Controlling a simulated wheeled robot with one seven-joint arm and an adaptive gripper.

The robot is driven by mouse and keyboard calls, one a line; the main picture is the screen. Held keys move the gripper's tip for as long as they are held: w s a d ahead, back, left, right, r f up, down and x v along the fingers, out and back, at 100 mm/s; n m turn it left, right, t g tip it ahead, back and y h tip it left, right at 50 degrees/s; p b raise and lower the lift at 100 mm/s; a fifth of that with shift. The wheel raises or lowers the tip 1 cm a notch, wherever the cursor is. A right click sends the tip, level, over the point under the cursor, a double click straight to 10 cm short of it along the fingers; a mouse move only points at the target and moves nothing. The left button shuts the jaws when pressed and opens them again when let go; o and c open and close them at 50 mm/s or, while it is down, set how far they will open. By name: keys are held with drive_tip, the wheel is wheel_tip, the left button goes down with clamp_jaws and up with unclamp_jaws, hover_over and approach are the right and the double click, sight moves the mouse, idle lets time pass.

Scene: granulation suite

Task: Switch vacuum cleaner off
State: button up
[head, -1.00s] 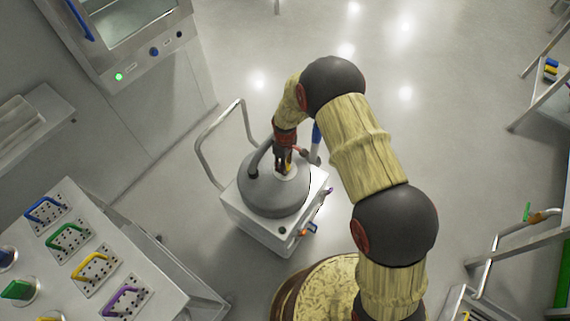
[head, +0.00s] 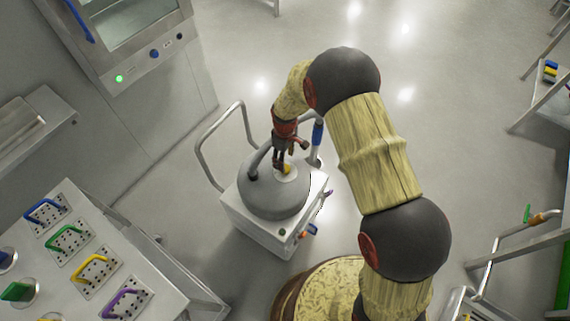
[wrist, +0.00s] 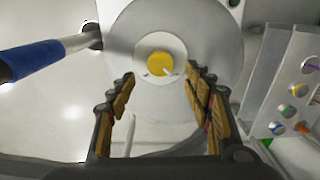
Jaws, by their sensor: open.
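The vacuum cleaner (head: 262,197) is a grey dome on a white boxy base with a metal push handle. A yellow rotary knob (wrist: 161,65) with a pale pointer sits in a light round plate on top of the dome. The pointer aims to the lower right in the wrist view. The knob also shows in the head view (head: 287,169), just below my gripper. My gripper (wrist: 162,88) is open and empty above the dome, its fingers on either side of the knob's line and apart from it.
A blue-gripped metal tube (wrist: 45,57) stands beside the dome. A bench (head: 150,290) with coloured handles is at the lower left, and a cabinet (head: 140,50) with a lit green button is at the upper left. The floor behind the vacuum cleaner is clear.

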wheel_tip(320, 180, up, 6)
idle(0.8)
drive_tip(key=s+d+m+g, duration=0.2)
drive_tip(key=s+m, duration=0.1)
drive_tip(key=s, duration=0.3)
drive_tip(key=s+d+r+m+t, duration=0.2)
drive_tip(key=s+d+r, duration=0.3)
drive_tip(key=r, duration=0.7)
drive_tip(key=s+d+r+m+t, duration=0.3)
drive_tip(key=s+r, duration=0.6)
drive_tip(key=r, duration=0.3)
drive_tip(key=s+d+r+m+t, duration=0.2)
drive_tip(key=s+d+r, duration=0.4)
drive_tip(key=r, duration=0.6)
drive_tip(key=shift+s+d+m+t, duration=0.3)
drive_tip(key=shift+s+m, duration=0.2)
drive_tip(key=shift+s, duration=0.55)
